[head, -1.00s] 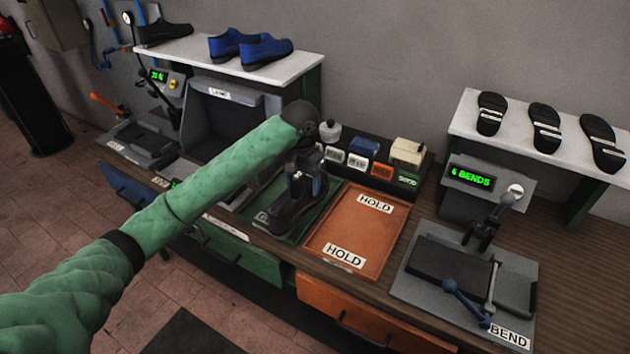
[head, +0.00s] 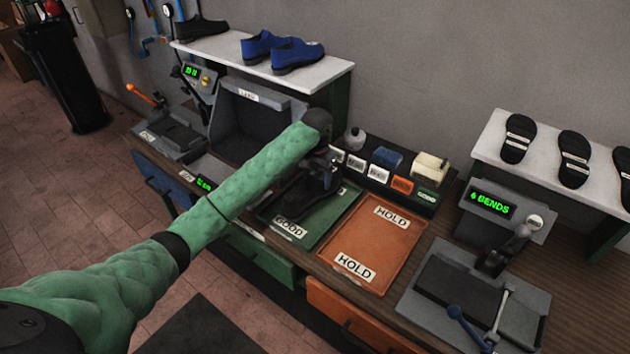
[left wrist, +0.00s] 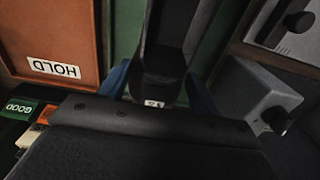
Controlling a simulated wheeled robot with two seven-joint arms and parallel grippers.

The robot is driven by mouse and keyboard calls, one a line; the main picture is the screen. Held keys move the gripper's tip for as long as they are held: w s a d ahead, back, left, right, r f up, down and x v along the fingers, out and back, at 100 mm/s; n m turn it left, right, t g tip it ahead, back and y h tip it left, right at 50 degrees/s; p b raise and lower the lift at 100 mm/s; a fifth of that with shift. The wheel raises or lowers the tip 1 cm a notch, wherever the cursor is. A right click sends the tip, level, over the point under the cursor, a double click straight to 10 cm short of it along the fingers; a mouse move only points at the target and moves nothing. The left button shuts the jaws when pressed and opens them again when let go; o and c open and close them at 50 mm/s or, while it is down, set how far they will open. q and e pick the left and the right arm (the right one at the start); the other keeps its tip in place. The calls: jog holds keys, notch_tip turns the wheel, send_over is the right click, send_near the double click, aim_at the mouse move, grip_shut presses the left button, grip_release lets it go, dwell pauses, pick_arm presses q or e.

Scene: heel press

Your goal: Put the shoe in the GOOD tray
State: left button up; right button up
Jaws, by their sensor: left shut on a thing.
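A dark shoe (head: 311,205) is in my left gripper (head: 324,172), over the green GOOD tray (head: 318,240). The GOOD label at the tray's front shows clear of the shoe. My forearm hides part of the shoe, and I cannot tell whether its sole touches the tray. In the left wrist view the blue fingers of my left gripper (left wrist: 157,92) are shut on both sides of the dark shoe (left wrist: 166,45), with green tray surface (left wrist: 122,30) beside it. My right gripper is not in view.
The empty orange HOLD tray (head: 375,243) lies right of the green tray. A bend press (head: 480,290) stands further right. A grey lamp box (head: 250,115) stands on the left. Small labelled blocks (head: 378,174) line the back. Shelves with shoes and soles stand along the wall.

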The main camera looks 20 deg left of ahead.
aim_at(315, 185)
pick_arm(q)
jog(key=shift+w+a+f, duration=0.3)
jog(key=shift+w+a, duration=0.1)
jog(key=shift+a, duration=0.05)
notch_tip(315, 185, down, 3)
jog(key=p, duration=0.3)
jog(key=shift+f, duration=0.55)
jog(key=o, duration=1.6)
jog(key=shift+o, duration=0.2)
